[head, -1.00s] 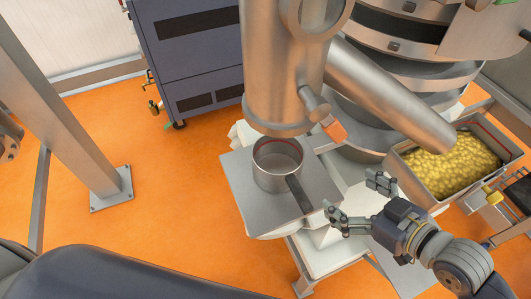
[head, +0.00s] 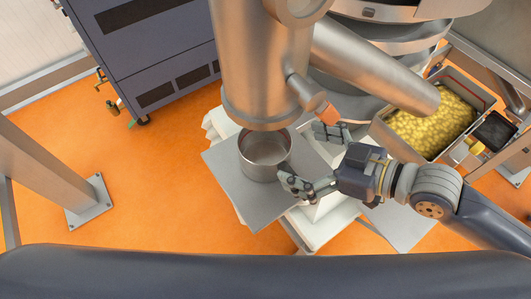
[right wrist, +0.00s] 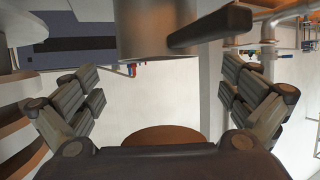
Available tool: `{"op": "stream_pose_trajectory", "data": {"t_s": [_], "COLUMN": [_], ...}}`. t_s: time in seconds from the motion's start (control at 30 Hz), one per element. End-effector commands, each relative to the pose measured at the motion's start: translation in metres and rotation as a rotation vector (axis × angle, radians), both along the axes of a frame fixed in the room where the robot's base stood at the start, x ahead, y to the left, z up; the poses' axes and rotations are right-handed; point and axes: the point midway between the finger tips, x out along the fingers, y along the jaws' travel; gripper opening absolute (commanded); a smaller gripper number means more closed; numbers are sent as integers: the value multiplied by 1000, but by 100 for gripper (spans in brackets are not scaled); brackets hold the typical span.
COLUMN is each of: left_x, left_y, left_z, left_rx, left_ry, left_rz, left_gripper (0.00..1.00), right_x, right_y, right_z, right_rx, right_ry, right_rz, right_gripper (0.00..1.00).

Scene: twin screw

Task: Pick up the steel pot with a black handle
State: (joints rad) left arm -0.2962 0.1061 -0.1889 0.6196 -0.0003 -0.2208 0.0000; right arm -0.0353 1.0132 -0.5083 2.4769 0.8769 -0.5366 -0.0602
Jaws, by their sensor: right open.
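The steel pot (head: 264,156) stands upright and open-topped on a grey plate (head: 228,187), below a large steel cylinder. Its black handle is mostly hidden behind a finger of my right gripper (head: 312,160) in the head view. My right gripper is open, its fingers spread, just right of the pot. In the right wrist view, the pot (right wrist: 157,30) is at the top centre and the black handle (right wrist: 212,29) points toward the upper right, above the gap between the open fingers (right wrist: 165,92). I cannot tell whether a finger touches the handle. My left gripper is not in view.
A steel cylinder (head: 262,70) with an orange-tipped side handle (head: 326,111) hangs close above the pot. A slanted steel tube (head: 375,75) passes above my right gripper. A bin of yellow pieces (head: 432,120) stands at right.

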Motion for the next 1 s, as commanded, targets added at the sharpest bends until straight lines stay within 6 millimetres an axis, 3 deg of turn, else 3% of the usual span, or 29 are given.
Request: {"op": "stream_pose_trajectory", "data": {"t_s": [0.1,0.23,0.6,1.0], "left_x": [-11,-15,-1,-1], "left_y": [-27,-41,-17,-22], "left_z": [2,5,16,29], "left_rx": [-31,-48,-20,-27], "left_ry": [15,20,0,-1], "left_rz": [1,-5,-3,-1], "left_gripper": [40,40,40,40], "right_x": [8,13,23,42], "right_y": [11,20,36,65], "right_z": [-2,-7,-14,-32], "right_rx": [4,4,3,0], "right_ry": [-1,0,1,0], "right_rz": [-1,-1,0,1], "right_gripper": [100,100,100,100]}}
